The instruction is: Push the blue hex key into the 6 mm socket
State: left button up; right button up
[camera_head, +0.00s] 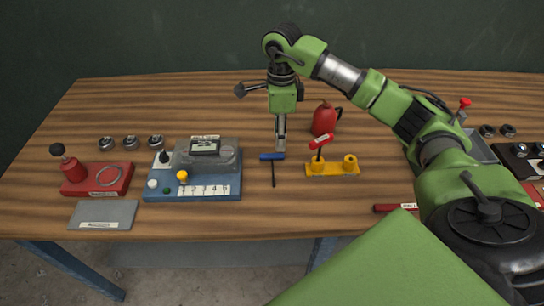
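The blue hex key (272,157) has a short blue crossbar handle and a thin dark shaft pointing toward the picture's bottom. A yellow block (333,168) stands to its right. A red-handled hex key (320,142) stands upright in the block's left part; its round right boss (350,162) has no key in it. Socket size labels are too small to read. My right gripper (281,149) points down, its fingertips at the right part of the blue handle. I cannot tell whether they grip it or whether the key is off the table. My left gripper is not in view.
Left of the key stands a blue test fixture (195,195) with a numbered strip. Further left are a red stand (97,180) and a grey plate (103,214). A red canister (325,118) stands behind the yellow block. The wooden table (230,222) is clear in front.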

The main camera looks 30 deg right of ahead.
aim_at(281, 154)
jog(key=shift+f, duration=0.65)
jog(key=f+p, duration=0.1)
jog(key=f, duration=0.3)
jog(key=shift+s+d+f+p, duration=0.1)
jog(key=shift+d+f+p, duration=0.1)
jog(key=shift+p, duration=0.15)
jog(key=shift+f, duration=0.4)
grip_shut()
